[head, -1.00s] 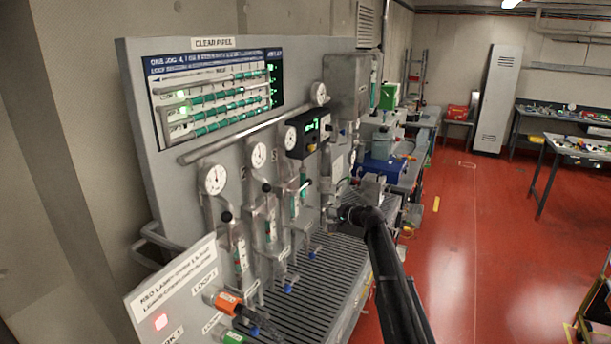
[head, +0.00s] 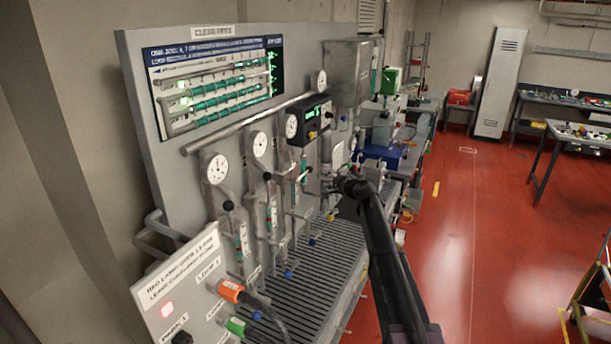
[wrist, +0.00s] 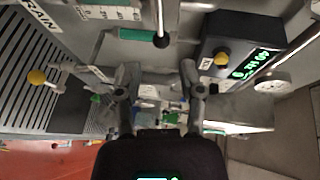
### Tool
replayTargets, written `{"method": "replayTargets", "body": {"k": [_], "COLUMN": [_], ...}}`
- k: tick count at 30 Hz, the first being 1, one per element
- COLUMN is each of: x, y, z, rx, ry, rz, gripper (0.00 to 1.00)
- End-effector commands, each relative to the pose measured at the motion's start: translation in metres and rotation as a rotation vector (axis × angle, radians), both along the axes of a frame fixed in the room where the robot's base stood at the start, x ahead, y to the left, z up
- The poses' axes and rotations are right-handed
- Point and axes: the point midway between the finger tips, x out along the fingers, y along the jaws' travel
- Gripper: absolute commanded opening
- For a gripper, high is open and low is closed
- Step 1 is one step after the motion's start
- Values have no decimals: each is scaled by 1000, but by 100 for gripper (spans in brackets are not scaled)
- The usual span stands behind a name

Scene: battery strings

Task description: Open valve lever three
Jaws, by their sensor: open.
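My gripper (head: 336,185) is at the right part of the pipe panel (head: 135,75) in the head view. In the wrist view its two fingers (wrist: 160,70) stand apart with nothing held between them. A lever with a black ball knob (wrist: 161,40) and a green part is just beyond the fingertips there. In the head view, black-knobbed levers stand below the gauges, one at the first column (head: 228,206) and one at the second (head: 267,176). A third lever (head: 307,172) is close left of my gripper and small. I cannot read which number each lever bears.
A dark box with a green display (head: 312,120) and yellow knob sits above the third column; it also shows in the wrist view (wrist: 240,55). A slatted grey shelf (head: 310,270) runs below the levers. The red floor at right is open.

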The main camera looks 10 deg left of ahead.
Motion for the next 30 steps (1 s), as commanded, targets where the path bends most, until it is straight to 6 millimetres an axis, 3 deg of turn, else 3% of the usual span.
{"method": "replayTargets", "body": {"k": [21,30], "x": [70,84], "y": [73,88], "z": [-19,-23], "rx": [0,0], "ry": [0,0], "rz": [0,-2], "gripper": [50,50]}}
